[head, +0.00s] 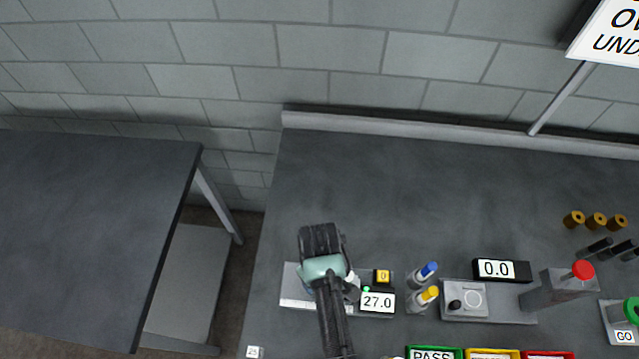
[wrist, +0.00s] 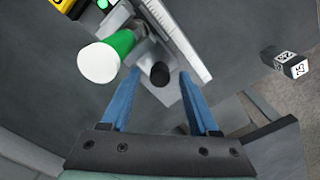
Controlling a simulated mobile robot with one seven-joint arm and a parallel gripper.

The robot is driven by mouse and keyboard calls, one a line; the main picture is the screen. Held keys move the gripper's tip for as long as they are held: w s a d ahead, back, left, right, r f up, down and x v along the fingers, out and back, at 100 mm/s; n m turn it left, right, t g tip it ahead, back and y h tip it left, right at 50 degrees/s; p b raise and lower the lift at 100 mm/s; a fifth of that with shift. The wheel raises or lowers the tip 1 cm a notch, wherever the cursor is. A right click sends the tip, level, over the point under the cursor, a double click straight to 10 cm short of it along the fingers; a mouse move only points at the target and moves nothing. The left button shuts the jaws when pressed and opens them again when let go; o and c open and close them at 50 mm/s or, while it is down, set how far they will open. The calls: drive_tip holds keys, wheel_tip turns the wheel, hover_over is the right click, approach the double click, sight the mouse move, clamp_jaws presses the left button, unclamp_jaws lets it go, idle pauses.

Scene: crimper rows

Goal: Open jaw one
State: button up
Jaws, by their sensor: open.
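My gripper (wrist: 159,80) is open, with its two blue fingers on either side of a small black knob (wrist: 160,74) in the wrist view. I cannot tell whether the fingers touch the knob. The knob sits on a grey device with a pale ruled scale (wrist: 182,38). A green handle with a white end (wrist: 100,62) is just left of the left finger. In the head view my arm covers much of this device (head: 295,287), and the fingertips are hidden. Its display (head: 378,302) reads 27.0, with a small green light above. No jaw is clearly identifiable.
A blue-capped bottle (head: 424,274) and a yellow-capped bottle (head: 424,299) stand right of the device. A second station (head: 500,313) has a 0.0 display (head: 495,269). A small block marked 25 (wrist: 287,62) lies right. The bench behind (head: 400,190) is clear.

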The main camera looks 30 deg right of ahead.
clamp_jaws()
idle(0.3)
idle(1.1)
